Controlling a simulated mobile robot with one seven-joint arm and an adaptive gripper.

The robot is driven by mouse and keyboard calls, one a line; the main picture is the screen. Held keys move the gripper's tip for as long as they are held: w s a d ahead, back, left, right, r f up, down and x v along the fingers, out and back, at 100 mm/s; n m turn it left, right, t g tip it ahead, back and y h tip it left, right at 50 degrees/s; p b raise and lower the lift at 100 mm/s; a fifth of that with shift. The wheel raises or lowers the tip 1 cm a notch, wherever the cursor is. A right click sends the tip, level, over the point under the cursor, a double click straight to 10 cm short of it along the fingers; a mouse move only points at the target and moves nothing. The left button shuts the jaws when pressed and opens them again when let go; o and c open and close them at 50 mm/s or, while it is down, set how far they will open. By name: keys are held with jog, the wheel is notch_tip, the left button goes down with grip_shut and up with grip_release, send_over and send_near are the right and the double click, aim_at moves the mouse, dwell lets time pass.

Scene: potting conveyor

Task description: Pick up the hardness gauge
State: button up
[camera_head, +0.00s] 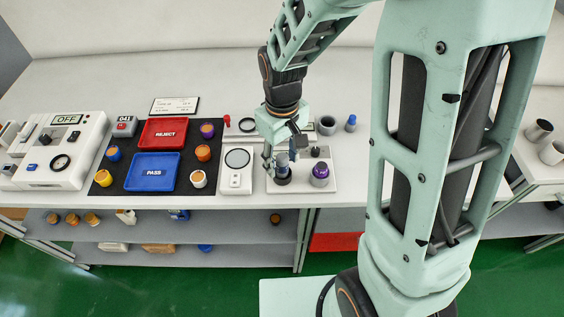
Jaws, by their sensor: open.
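A small upright grey and dark instrument (283,170), which looks like the hardness gauge, stands on the left part of a white base plate (325,184) near the table's front edge. My gripper (276,161) points down over it from above. Its fingers are open and close around or beside the instrument's upper part. I cannot tell whether they touch it. The gripper and wrist partly hide the instrument and the area behind it.
A purple-topped round item (320,172) stands right of the instrument on the same plate. A white device with a round dial (236,181) lies left. Further left are a red REJECT tray (163,145), a blue PASS tray (168,184) and several coloured pots.

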grip_shut()
dwell(0.3)
